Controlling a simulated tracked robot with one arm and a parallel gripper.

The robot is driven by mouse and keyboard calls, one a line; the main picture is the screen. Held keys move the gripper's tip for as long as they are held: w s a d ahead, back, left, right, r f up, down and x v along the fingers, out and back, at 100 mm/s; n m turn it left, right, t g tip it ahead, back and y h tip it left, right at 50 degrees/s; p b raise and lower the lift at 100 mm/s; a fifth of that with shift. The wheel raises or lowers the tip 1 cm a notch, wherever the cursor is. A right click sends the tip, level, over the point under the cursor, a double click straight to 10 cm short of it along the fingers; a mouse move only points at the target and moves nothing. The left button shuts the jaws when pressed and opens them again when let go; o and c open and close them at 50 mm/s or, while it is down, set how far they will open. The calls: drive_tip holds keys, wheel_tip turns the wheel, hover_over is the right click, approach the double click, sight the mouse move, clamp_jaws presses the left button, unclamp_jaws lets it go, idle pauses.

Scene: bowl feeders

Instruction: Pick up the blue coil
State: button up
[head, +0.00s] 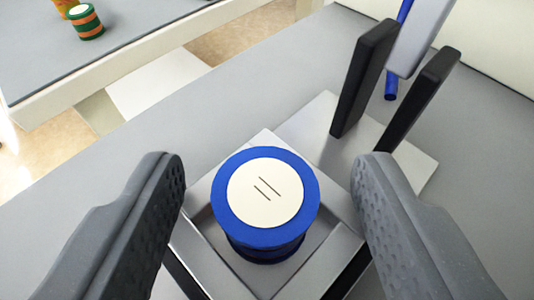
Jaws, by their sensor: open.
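The blue coil (265,200) has a white round top with two short dark lines. It sits in a square metal holder (205,255) on a grey table, in the middle of the head view. My gripper (268,180) is open. One dark grey textured finger is to the left of the coil and the other to the right, with a visible gap on both sides. Neither finger appears to touch the coil. The coil's lower part is partly hidden under its wide top.
Two black upright plates (385,90) stand on a metal base (405,165) behind the coil to the right, near a blue rod (391,85). A second table (150,30) at the upper left carries a green and orange coil (86,28). The grey table (500,160) is clear at right.

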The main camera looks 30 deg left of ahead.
drive_tip(key=c, duration=1.2)
drive_tip(key=shift+o, duration=0.2)
